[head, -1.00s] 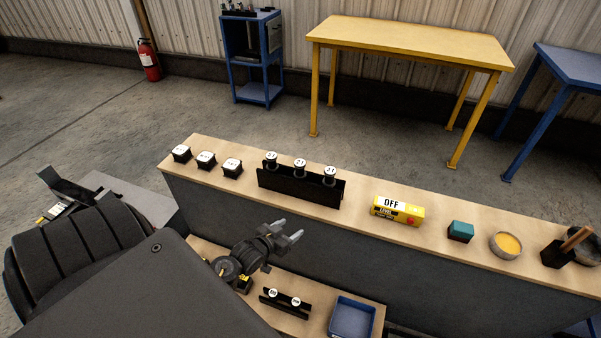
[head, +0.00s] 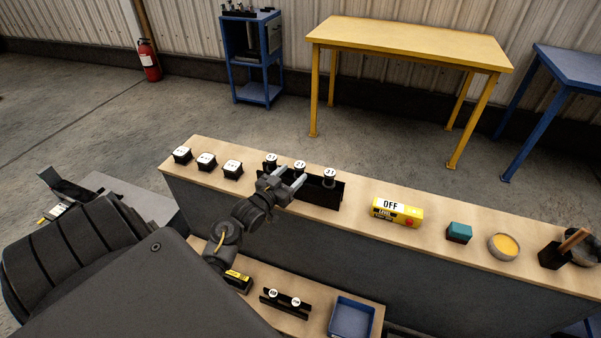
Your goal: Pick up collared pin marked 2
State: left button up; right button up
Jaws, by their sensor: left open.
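Three pins with round white marked tops stand in a black rack (head: 325,197) on the long raised shelf: a left one (head: 271,158), a middle one (head: 299,165) and a right one (head: 330,173). The marks are tiny; the middle one seems to show a 2, but I cannot read them surely. My left gripper (head: 291,176) is open and empty, its fingers pointing toward the rack just in front of the left and middle pins. It partly hides the rack's left part. I cannot tell whether it touches anything. My right gripper is not in view.
Three black blocks with white tops (head: 206,160) stand left of the rack. Right of it are a yellow OFF box (head: 397,212), a teal block (head: 459,232) and a bowl (head: 504,247). Below are a small rack with two white-topped pieces (head: 284,304) and a blue tray (head: 351,320).

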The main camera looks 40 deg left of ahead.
aim_at(296, 169)
pick_arm(q)
jog(key=shift+w+r, duration=0.15)
jog(key=shift+w, duration=0.2)
jog(key=w, duration=0.3)
jog(key=w+p, duration=0.1)
jog(key=shift+w+a, duration=0.25)
grip_shut()
